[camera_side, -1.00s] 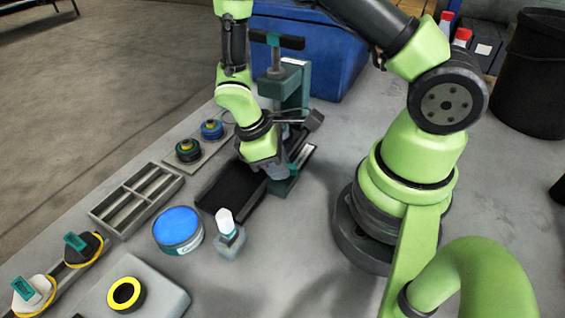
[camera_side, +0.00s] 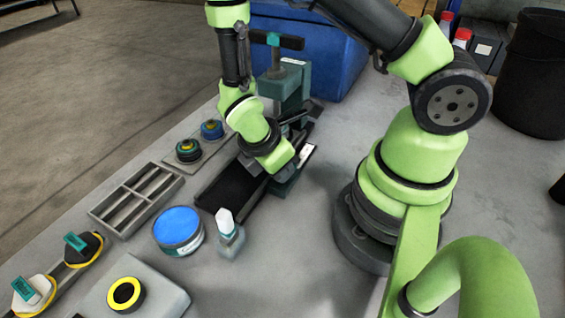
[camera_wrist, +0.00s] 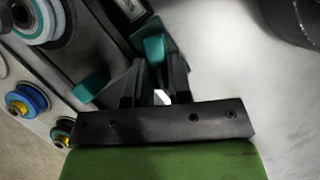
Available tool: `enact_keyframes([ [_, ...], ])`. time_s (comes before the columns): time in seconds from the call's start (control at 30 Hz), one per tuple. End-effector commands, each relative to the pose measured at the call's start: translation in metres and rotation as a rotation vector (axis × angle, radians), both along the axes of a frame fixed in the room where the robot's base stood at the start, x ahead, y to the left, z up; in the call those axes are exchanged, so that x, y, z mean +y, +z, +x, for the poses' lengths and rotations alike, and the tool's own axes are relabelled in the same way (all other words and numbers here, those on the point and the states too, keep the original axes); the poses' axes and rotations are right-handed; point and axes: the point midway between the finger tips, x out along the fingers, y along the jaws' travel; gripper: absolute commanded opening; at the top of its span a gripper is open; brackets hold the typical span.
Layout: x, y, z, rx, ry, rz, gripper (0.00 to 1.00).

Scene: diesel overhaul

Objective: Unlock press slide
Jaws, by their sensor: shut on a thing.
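The press (camera_side: 291,92) is a teal frame with a dark T-bar on top, standing at the back of the bench in the side view. Its long black slide (camera_side: 232,187) runs forward from its base toward the lower left. My gripper (camera_wrist: 158,72) is shut on a teal piece (camera_wrist: 154,48) at the press, seen in the wrist view. Whether this piece is the slide's lock cannot be told. In the side view my green wrist covers the jaws and the front of the press.
A blue crate (camera_side: 325,55) stands behind the press. A grey divided tray (camera_side: 136,203), a blue-topped tin (camera_side: 178,228) and a white-capped bottle (camera_side: 228,232) stand left and in front. Two round parts (camera_side: 200,140) sit on a plate left of the press.

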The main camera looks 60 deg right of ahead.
Motion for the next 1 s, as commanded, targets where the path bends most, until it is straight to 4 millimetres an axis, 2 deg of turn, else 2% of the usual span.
enact_keyframes([
  [0.2, 0.0002, 0.0005, -0.0026, 0.002, 0.135, -0.003, 0.0],
  [0.57, 0.0001, 0.0005, -0.003, 0.002, 0.165, -0.005, 0.0],
  [0.83, -0.0001, 0.0005, -0.0061, 0.004, 0.392, -0.006, 0.0],
  [1.0, -0.0004, 0.0005, -0.0054, 0.0, 0.366, -0.006, 0.0],
])
